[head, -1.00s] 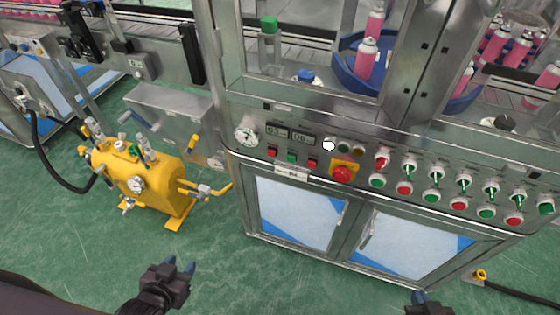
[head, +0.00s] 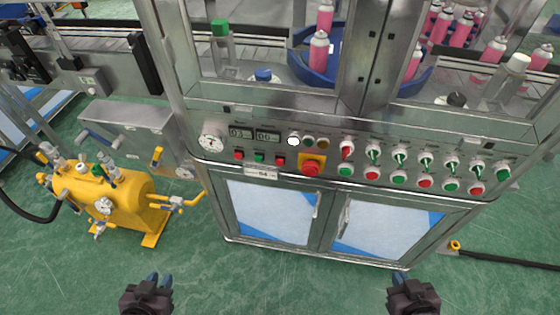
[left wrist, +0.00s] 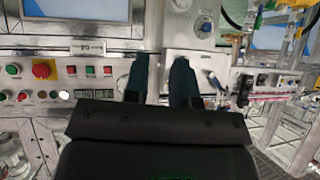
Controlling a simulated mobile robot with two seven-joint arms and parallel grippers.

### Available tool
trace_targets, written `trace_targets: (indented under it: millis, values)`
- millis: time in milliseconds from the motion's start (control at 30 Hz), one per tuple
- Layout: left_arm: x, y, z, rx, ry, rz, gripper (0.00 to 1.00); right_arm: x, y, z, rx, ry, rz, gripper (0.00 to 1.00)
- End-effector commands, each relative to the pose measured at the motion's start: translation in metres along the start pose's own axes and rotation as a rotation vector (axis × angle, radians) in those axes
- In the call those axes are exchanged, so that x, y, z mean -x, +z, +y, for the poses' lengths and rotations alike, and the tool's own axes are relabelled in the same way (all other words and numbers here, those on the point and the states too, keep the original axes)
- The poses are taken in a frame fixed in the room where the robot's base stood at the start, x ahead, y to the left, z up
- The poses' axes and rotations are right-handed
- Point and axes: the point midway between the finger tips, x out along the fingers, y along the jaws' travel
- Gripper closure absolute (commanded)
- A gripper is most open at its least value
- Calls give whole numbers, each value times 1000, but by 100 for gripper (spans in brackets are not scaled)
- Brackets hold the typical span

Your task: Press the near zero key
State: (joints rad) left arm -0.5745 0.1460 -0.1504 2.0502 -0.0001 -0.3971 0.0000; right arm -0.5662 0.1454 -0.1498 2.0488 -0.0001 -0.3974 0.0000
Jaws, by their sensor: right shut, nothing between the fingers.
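The control panel of the steel machine carries two small digital displays (head: 254,135). Below them sit a red key (head: 239,155), a green key (head: 259,157) and another red key (head: 280,160); I cannot read which is the zero key. The displays also show upside down in the left wrist view (left wrist: 93,94). My left gripper (head: 159,278) is low in the head view, in front of the machine and apart from the panel. Its fingers stand apart with nothing between them in the left wrist view (left wrist: 160,80). My right gripper (head: 405,278) is shut and empty at the lower right, away from the panel.
A red emergency stop (head: 312,166) on a yellow plate and a gauge (head: 211,142) flank the keys. Several switches and buttons (head: 398,157) line the panel's right. A yellow tank (head: 115,205) stands left. Green floor (head: 280,285) is clear between my grippers.

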Motion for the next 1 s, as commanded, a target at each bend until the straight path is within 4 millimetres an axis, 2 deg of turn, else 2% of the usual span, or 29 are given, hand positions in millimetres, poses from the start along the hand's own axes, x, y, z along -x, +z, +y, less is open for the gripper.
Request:
trace_targets:
  millis: [33, 133, 167, 1000]
  values:
    - [0, 0, 0, 0, 0, -1, 84, 0, -1, 0, 0, 0, 1, 100]
    - [0, 1, 0, 0, 0, -1, 99, 0, -1, 0, 1, 0, 2, 100]
    - [0, 1, 0, 0, 0, -1, 100, 0, -1, 0, 1, 0, 1, 100]
    - [-1, -2, 0, -1, 0, 3, 100, 4, 5, 1, 2, 1, -10, 100]
